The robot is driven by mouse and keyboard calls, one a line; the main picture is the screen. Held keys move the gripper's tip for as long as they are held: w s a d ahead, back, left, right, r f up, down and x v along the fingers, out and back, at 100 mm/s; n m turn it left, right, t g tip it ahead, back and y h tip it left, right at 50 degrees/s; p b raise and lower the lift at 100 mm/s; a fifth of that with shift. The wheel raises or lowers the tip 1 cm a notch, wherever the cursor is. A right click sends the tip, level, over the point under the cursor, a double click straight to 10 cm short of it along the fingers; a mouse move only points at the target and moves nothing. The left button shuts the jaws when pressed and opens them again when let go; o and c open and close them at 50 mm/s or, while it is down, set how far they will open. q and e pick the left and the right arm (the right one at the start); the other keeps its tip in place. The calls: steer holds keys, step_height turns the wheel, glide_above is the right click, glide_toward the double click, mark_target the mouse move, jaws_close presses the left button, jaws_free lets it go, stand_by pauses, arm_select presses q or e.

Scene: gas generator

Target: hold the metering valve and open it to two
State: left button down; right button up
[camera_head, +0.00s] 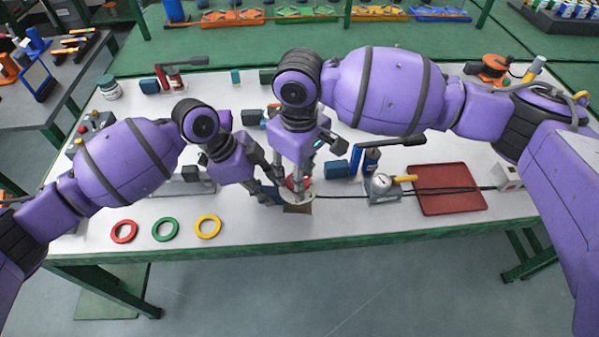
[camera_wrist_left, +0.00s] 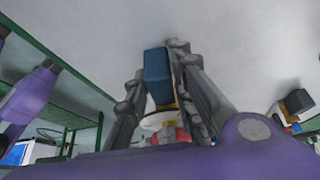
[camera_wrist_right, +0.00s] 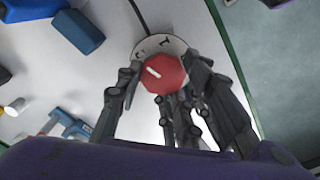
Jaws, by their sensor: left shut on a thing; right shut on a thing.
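The metering valve has a red knob (camera_wrist_right: 165,78) with a white pointer line, over a white round dial (camera_wrist_right: 160,45). The pointer aims to the upper left in the right wrist view; the dial marks are too small to read surely. My right gripper (camera_head: 297,180) comes down from above, its fingers on both sides of the knob and shut on it. My left gripper (camera_head: 268,190) comes in from the left, shut on the valve's blue part (camera_wrist_left: 157,75). The white dial (camera_wrist_left: 158,121) and red knob also show in the left wrist view, partly hidden by fingers.
Red (camera_head: 123,231), green (camera_head: 165,229) and yellow (camera_head: 208,226) rings lie at the front left. A gauge (camera_head: 381,183) with a yellow handle and a red tray (camera_head: 445,190) are to the right. A dark hose runs right from the valve. The front edge is close.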

steer(key=shift+w+d+n, duration=0.1)
steer(key=shift+n, duration=0.5)
steer(key=o, duration=1)
steer(key=shift+o, duration=0.2)
steer(key=shift+r, duration=0.1)
step_height(320, 180, up, 12)
